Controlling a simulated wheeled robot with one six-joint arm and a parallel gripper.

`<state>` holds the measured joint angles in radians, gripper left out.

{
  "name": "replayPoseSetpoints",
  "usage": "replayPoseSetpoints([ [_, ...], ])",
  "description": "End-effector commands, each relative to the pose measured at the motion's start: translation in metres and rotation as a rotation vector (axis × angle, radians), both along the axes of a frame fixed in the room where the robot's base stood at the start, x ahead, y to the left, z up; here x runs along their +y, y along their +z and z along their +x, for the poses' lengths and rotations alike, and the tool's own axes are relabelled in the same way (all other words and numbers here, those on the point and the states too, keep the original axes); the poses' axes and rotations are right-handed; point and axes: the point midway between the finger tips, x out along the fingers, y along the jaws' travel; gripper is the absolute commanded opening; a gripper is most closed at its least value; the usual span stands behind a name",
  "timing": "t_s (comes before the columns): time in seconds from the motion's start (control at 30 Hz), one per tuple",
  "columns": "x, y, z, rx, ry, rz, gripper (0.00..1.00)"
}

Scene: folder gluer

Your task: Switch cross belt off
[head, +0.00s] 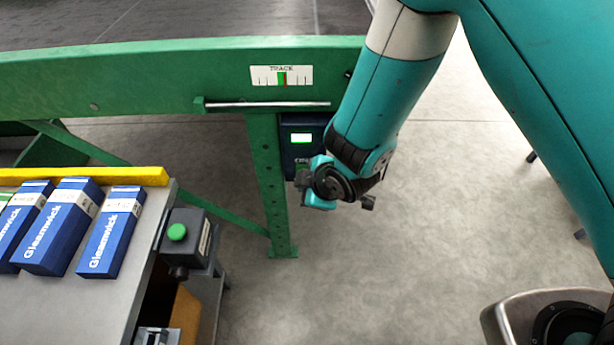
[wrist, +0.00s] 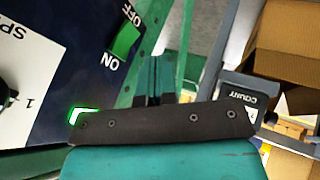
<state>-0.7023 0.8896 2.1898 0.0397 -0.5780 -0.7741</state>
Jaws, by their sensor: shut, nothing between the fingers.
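The dark blue control box (head: 292,146) hangs on the green frame's post in the head view, with a lit green-white display and a partly covered label below it. In the wrist view its panel (wrist: 62,62) fills the upper left. A green rocker switch (wrist: 124,40) sits near the panel's edge, between the words OFF above and ON below; I cannot tell which side is pressed. My gripper (head: 311,184) is in front of the box's lower part. Its teal fingers (wrist: 153,80) are shut and empty, beside the switch in the picture; contact cannot be told.
A black knob on a white scale plate (wrist: 28,65) is on the same panel. A green beam (head: 160,80) with a metal bar runs above the box. A table with blue cartons (head: 110,232) and a green-button box (head: 186,240) stand left. Open floor lies right.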

Motion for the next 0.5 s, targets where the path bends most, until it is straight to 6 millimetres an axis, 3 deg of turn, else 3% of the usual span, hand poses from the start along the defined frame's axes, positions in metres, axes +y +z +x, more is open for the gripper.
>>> replayPoseSetpoints([
  [0.03,-0.005,0.017,-0.003,-0.005,-0.003,0.003,0.00],
  [0.2,-0.019,0.046,-0.020,-0.004,-0.003,0.003,0.00],
  [0.5,-0.031,0.071,-0.035,-0.003,-0.003,0.002,0.00],
])
